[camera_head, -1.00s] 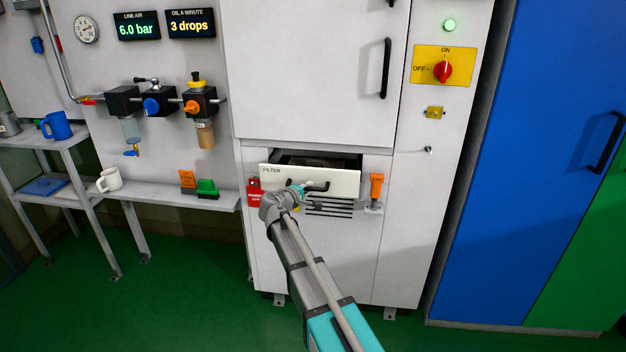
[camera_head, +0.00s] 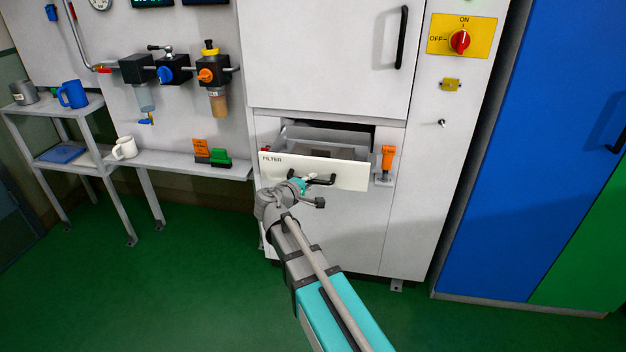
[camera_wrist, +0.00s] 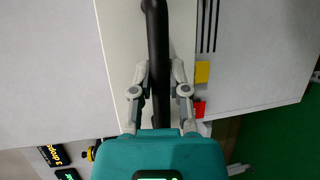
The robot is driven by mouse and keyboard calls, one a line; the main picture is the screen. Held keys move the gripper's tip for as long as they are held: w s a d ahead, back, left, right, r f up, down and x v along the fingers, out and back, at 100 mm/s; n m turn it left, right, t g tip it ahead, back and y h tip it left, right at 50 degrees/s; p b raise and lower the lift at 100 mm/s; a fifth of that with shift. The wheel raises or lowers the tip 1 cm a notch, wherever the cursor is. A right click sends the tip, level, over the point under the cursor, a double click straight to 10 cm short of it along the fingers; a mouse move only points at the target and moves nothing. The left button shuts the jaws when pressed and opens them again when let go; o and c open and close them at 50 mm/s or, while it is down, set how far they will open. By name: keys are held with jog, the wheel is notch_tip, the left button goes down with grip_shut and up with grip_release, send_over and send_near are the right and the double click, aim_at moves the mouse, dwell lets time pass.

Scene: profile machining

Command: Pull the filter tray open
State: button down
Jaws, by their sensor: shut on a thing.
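The filter tray (camera_head: 340,172) has a white front labelled FILTER and stands partly pulled out of the white cabinet. Its grey inside shows behind the front. Its black bar handle (camera_head: 322,180) runs across the front. My gripper (camera_head: 301,184) is at the left part of the handle. In the wrist view, the fingers of my gripper (camera_wrist: 160,72) are shut on the black handle (camera_wrist: 157,40), one on each side. The tray front (camera_wrist: 122,45) lies behind it in that view.
An orange-handled part (camera_head: 387,160) stands just right of the tray. A blue cabinet (camera_head: 535,150) stands at right. Green floor (camera_head: 180,270) is clear in front.

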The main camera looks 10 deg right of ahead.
jog(key=shift+w+a, duration=0.1)
jog(key=shift+w, duration=0.05)
jog(key=c, duration=0.7)
grip_release()
jog(key=shift+o, duration=0.5)
